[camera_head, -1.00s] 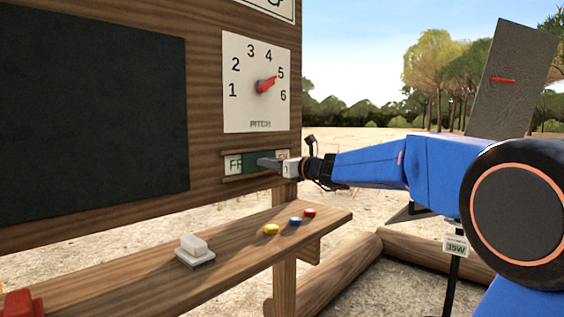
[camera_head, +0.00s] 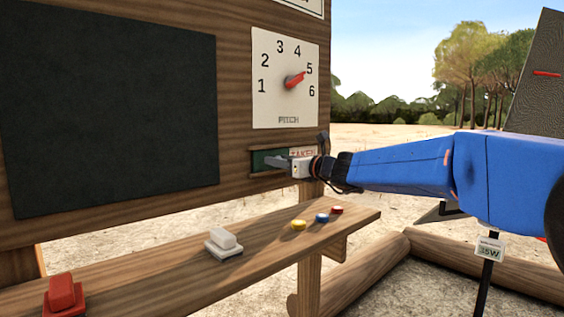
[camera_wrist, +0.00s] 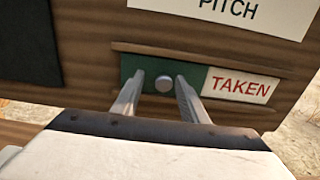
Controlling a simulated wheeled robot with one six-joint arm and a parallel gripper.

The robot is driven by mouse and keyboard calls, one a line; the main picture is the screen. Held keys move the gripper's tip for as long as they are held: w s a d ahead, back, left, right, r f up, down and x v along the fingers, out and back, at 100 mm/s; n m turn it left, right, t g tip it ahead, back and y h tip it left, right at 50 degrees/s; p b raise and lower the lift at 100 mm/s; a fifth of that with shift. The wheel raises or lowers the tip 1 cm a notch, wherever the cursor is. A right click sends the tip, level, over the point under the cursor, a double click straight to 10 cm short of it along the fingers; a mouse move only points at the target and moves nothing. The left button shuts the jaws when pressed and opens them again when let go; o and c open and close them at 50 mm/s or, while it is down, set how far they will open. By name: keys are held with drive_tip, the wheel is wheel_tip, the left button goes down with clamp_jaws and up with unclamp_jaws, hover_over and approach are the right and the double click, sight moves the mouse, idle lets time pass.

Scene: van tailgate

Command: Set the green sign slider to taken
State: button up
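The green sign slider (camera_head: 257,159) sits at the left end of its slot on the wooden board; it also shows in the wrist view (camera_wrist: 152,66) with a round grey knob (camera_wrist: 163,84). The white plate with red TAKEN lettering (camera_wrist: 238,86) is uncovered to the right of the slider. No FREE lettering shows. My gripper (camera_head: 272,161) reaches in from the right to the slider. In the wrist view its two fingers (camera_wrist: 160,80) stand apart, one on each side of the knob, with a visible gap to it on both sides.
The pitch dial (camera_head: 285,78) with a red pointer is above the slot. A wooden shelf (camera_head: 160,262) below holds a white block (camera_head: 223,241), a red block (camera_head: 63,294) and small yellow, blue and red pieces. A dark board (camera_head: 110,110) is at the left.

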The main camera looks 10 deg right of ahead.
drive_tip(key=v, duration=1.7)
drive_tip(key=shift+d, duration=0.15)
drive_tip(key=shift+s, duration=0.15)
drive_tip(key=s+a+f+n+g+h, duration=0.2)
drive_tip(key=s+f+n+g+h, duration=0.35)
drive_tip(key=s+f+n, duration=1.35)
drive_tip(key=s+d+f+n+g+h, duration=0.4)
drive_tip(key=s+d+f+n, duration=0.5)
drive_tip(key=f, duration=0.7)
drive_tip(key=s+d+h, duration=0.1)
drive_tip(key=s+d, duration=0.2)
drive_tip(key=s, duration=0.1)
drive_tip(key=shift+s+n, duration=0.2)
drive_tip(key=shift+n, duration=0.2)
